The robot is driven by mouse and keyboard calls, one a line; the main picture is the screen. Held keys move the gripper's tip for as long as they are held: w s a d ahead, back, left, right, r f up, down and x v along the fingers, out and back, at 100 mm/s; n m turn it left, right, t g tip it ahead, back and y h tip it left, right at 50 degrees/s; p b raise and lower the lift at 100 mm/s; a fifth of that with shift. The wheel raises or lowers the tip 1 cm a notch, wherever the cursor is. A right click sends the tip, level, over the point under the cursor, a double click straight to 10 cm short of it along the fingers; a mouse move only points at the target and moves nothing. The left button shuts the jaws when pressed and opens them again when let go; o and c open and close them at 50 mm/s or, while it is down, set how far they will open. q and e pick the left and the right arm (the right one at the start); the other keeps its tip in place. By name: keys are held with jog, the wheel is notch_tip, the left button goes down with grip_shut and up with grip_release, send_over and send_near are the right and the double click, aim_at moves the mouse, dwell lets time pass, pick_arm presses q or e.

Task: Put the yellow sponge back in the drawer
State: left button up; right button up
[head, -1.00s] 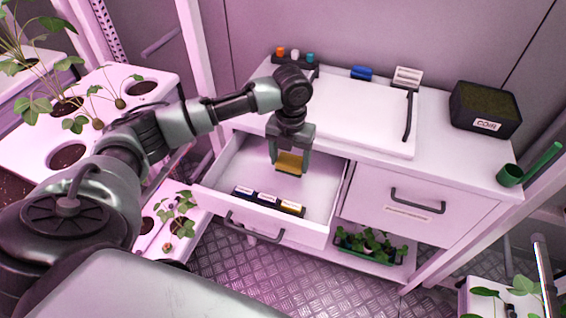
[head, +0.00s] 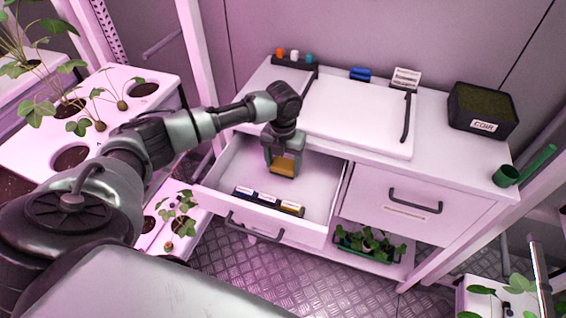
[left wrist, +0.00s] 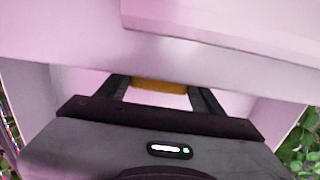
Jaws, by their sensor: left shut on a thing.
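The yellow sponge (head: 283,166) is between the fingers of my left gripper (head: 282,170), which is shut on it. It also shows in the left wrist view as a yellow-orange strip (left wrist: 160,86) between the two dark fingers (left wrist: 160,92). The left drawer (head: 325,204) of the white cabinet is pulled open. My left gripper is pointing down with the sponge over the back part of the drawer's inside. I cannot tell whether the sponge touches the drawer floor. My right gripper is not in view.
Several small boxes (head: 267,198) stand in a row along the drawer's front. The right drawer (head: 400,204) is shut. Planters stand at the left.

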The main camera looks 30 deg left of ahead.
aim_at(283, 166)
pick_arm(q)
jog(key=shift+f, duration=0.2)
jog(key=o, duration=1.2)
jog(key=shift+r, duration=0.15)
notch_tip(283, 166, up, 12)
jog(key=b, duration=0.1)
jog(key=shift+r, duration=0.15)
